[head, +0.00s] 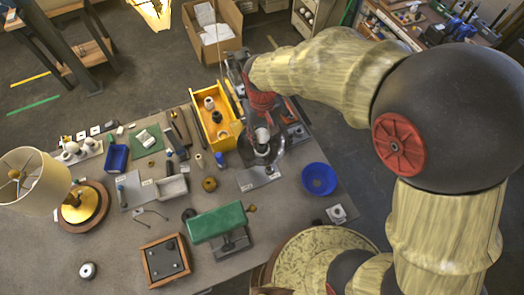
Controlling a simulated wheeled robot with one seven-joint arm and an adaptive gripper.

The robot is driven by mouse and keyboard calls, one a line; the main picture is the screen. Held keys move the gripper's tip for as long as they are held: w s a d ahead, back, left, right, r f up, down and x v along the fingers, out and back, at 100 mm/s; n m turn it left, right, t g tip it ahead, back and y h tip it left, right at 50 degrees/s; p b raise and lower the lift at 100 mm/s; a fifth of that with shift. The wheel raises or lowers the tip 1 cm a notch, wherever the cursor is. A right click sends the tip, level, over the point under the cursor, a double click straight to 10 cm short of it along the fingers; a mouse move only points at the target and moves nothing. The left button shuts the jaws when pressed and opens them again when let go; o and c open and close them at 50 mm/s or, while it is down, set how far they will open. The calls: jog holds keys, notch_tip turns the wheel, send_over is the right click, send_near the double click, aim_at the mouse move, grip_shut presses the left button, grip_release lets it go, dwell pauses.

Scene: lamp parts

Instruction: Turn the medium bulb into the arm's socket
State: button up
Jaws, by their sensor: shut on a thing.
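My gripper (262,122), with red and dark parts, points down at the far right part of the workbench. It is shut on a pale, rounded thing, which looks like the medium bulb (262,134). Just below the bulb is a dark and metallic fitting (262,151), which seems to be the arm's socket, above a grey base plate (258,178). From this height I cannot tell whether the bulb touches the socket or how far in it sits. My gripper and wrist hide part of the lamp arm behind them.
A yellow bin (228,133) stands close left of my gripper. A blue bowl (319,179) is to the right. A green-topped stand (217,222) is nearer. A shaded lamp (35,182) and a rack of bulbs (75,152) are at the left.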

jog(key=shift+f+b, duration=0.5)
jog(key=shift+f, duration=0.35)
dwell(1.6)
jog(key=o, duration=0.4)
jog(key=shift+s, duration=0.1)
jog(key=c, duration=0.3)
jog(key=shift+c, duration=0.5)
jog(key=shift+f, duration=0.15)
jog(key=m, duration=0.4)
jog(key=shift+f+m, duration=0.1)
jog(key=shift+m, duration=1.4)
